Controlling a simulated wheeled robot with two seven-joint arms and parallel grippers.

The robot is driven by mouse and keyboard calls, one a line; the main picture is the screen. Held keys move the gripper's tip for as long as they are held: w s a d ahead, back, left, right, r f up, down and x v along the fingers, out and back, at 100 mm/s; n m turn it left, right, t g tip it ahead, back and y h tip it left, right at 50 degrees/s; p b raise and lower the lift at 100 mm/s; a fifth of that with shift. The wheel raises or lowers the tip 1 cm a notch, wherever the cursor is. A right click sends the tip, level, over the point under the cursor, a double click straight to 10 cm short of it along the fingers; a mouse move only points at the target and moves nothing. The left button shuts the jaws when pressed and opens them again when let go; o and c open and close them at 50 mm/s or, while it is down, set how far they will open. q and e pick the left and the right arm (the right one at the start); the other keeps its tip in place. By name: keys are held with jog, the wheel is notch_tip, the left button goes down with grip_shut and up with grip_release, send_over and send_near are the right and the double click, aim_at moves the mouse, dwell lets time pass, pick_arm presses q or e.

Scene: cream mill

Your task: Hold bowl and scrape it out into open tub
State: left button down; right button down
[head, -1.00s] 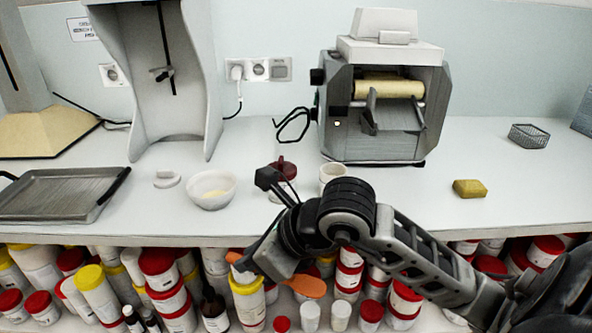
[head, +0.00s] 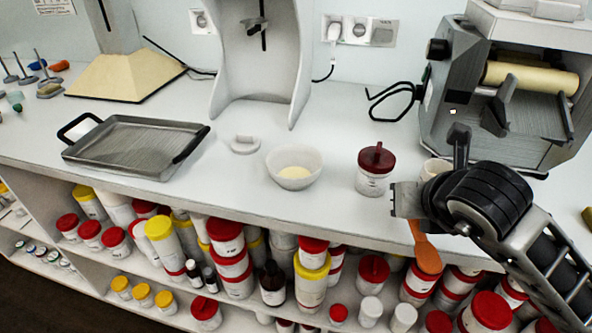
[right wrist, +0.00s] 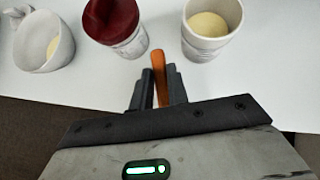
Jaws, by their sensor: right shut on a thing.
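A white bowl (head: 294,180) with pale cream inside stands on the bench; it also shows in the right wrist view (right wrist: 40,58). A white open tub (head: 431,169) with cream inside stands right of the jar, partly hidden by my right arm; the wrist view shows it clearly (right wrist: 212,42). My right gripper (head: 402,200) is shut on an orange scraper (head: 428,257), seen between its fingers in the wrist view (right wrist: 158,80). It is near the bench's front edge, right of the bowl and apart from both bowl and tub. My left gripper is not in view.
A dark-red-lidded jar (head: 373,184) stands between bowl and tub. A mill (head: 505,95) stands behind right. Shelves below the bench hold several jars.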

jog(key=shift+a, duration=0.3)
jog(key=a+n+y, duration=0.1)
jog(key=a, duration=0.2)
jog(key=a+n+y, duration=0.2)
jog(key=a, duration=0.1)
jog(key=a+r+n+t+y, duration=0.1)
jog(key=a, duration=0.2)
jog(key=shift+s+n+y, duration=0.1)
jog(key=shift+n+y, duration=0.2)
jog(key=shift+n, duration=0.1)
jog(key=a+r+n+y, duration=0.3)
jog(key=a+n+y, duration=0.1)
jog(key=a, duration=0.3)
jog(key=w+a+r+n+t+y, duration=0.1)
jog(key=w+a+r+y, duration=0.2)
jog(key=w+r, duration=0.35)
jog(key=w+a+r+n+t+y, duration=0.1)
jog(key=w+a+r+y, duration=0.3)
jog(key=w, duration=0.3)
notch_tip(320, 180, down, 8)
jog(key=d, duration=0.1)
jog(key=shift+w+d+r, duration=0.2)
jog(key=shift+r, duration=0.05)
